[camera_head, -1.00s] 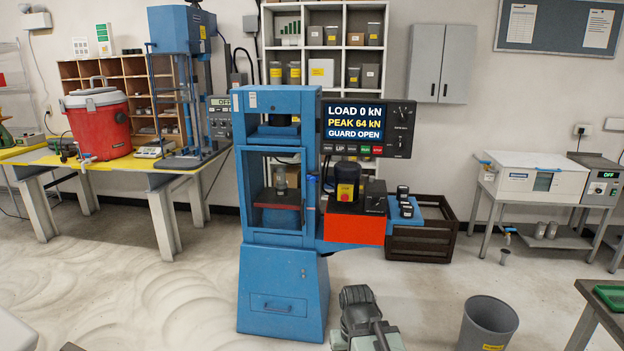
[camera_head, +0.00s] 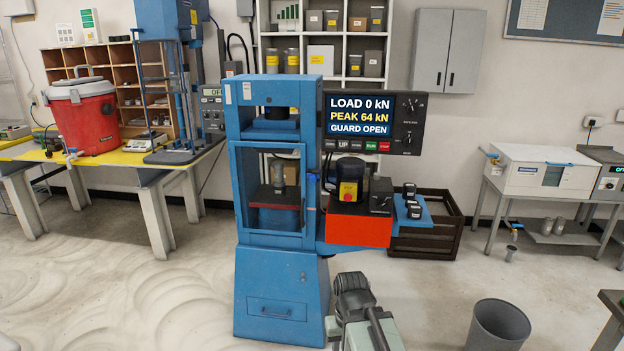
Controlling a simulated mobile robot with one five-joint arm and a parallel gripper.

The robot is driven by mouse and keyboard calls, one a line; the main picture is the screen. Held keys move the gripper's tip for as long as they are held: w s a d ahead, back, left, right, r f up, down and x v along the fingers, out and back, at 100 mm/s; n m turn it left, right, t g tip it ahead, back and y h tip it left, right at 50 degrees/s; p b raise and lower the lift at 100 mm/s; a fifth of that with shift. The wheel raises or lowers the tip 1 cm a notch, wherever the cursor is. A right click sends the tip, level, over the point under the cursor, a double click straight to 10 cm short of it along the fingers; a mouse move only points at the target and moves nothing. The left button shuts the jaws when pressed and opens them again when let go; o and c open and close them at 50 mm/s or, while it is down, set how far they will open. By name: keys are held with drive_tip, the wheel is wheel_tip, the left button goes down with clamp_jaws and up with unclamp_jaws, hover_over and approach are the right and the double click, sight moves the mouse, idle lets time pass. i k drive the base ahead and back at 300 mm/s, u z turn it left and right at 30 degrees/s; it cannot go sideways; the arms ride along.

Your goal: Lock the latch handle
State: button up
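The blue test press (camera_head: 280,290) stands in the middle of the view. A blue-framed guard (camera_head: 238,190) covers the front of its chamber, and a metal cylinder (camera_head: 277,174) stands inside. A small upright blue piece (camera_head: 312,187) at the right edge of the frame may be the latch handle; it is too small to tell its position. The screen (camera_head: 374,115) reads LOAD 0 kN, PEAK 64 kN, GUARD OPEN. My grey-green arm shows at the bottom middle, in front of the press and apart from the latch area. I cannot make out any gripper fingers.
A red-fronted control box (camera_head: 358,231) with a yellow-and-red button juts from the press's right side, beside a dark crate (camera_head: 455,222). A grey bin (camera_head: 498,325) stands at the lower right. A yellow-topped table (camera_head: 25,152) is at left. The floor at left is clear.

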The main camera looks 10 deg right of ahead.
sight(313, 178)
drive_tip(key=z, duration=1.4)
drive_tip(key=i, duration=1.7)
drive_tip(key=u, duration=3.35)
drive_tip(key=i, duration=1.05)
drive_tip(key=z, duration=0.05)
